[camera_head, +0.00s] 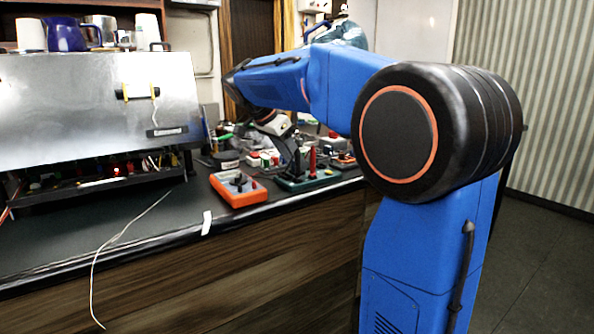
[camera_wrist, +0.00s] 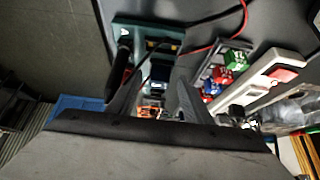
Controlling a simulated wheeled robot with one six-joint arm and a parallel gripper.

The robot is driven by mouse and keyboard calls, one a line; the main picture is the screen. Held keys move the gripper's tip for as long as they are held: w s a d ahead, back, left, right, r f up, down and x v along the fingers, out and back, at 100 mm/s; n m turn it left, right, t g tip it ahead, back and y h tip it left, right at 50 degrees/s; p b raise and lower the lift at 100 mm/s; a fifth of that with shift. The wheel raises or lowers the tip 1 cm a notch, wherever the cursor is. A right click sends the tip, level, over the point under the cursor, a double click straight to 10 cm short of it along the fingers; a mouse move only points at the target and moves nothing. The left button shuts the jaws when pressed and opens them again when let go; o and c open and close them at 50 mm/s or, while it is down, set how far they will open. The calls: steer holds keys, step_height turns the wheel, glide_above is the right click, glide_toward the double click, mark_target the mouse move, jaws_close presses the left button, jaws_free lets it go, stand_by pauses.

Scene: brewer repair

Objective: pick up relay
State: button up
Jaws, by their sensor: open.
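My gripper (camera_wrist: 156,98) is open, its two dark fingers pointing at the bench clutter in the wrist view. In the head view my gripper (camera_head: 288,152) hangs low over the back right of the bench, partly blurred among small parts. I cannot single out the relay for certain. Small green (camera_wrist: 236,60) and red (camera_wrist: 221,74) blocks sit in a dark holder right of the fingers. A teal-green base (camera_wrist: 150,35) lies beyond the fingertips; small orange and metal parts show between the fingers. Nothing is clearly held.
An orange meter (camera_head: 238,188) sits near the bench's front edge. A power strip (camera_wrist: 268,80) with a red switch lies to the right in the wrist view. The steel brewer (camera_head: 100,110) stands at left with its lower front open. A loose wire (camera_head: 120,238) hangs over the edge.

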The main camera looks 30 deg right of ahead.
steer(key=shift+d+f, duration=0.15)
steer(key=shift+f, duration=0.1)
steer(key=shift+c, duration=0.6)
jaws_close()
